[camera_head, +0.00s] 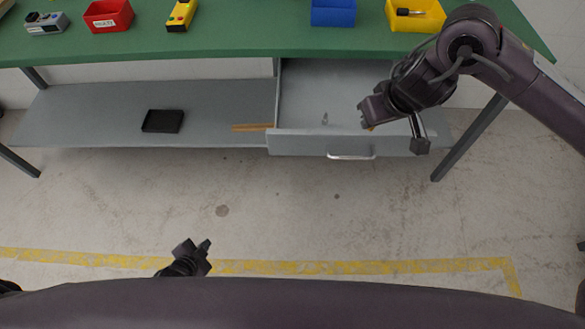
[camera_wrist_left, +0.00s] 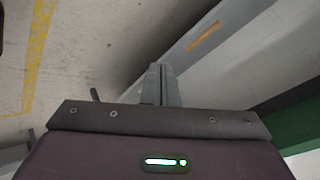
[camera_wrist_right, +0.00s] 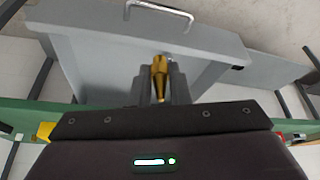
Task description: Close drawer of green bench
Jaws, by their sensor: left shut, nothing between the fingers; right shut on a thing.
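The green bench (camera_head: 240,40) stands across the top of the head view. Its grey drawer (camera_head: 300,142) is pulled out, with a silver handle (camera_head: 351,157) on the front panel. The drawer's open inside and handle (camera_wrist_right: 160,8) also show in the right wrist view. My right gripper (camera_head: 368,114) is over the drawer's right part, behind the front panel, shut on a brass-coloured pointed object (camera_wrist_right: 159,78). Only a bit of that object shows in the head view. My left gripper (camera_head: 203,249) is shut and empty, low over the floor, well apart from the drawer.
Red (camera_head: 108,14), blue (camera_head: 333,12) and yellow (camera_head: 415,14) bins and a yellow device (camera_head: 181,14) stand on the bench. A black tray (camera_head: 163,121) and a wooden strip (camera_head: 251,127) lie on the lower shelf (camera_head: 80,115). The floor before the drawer is clear.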

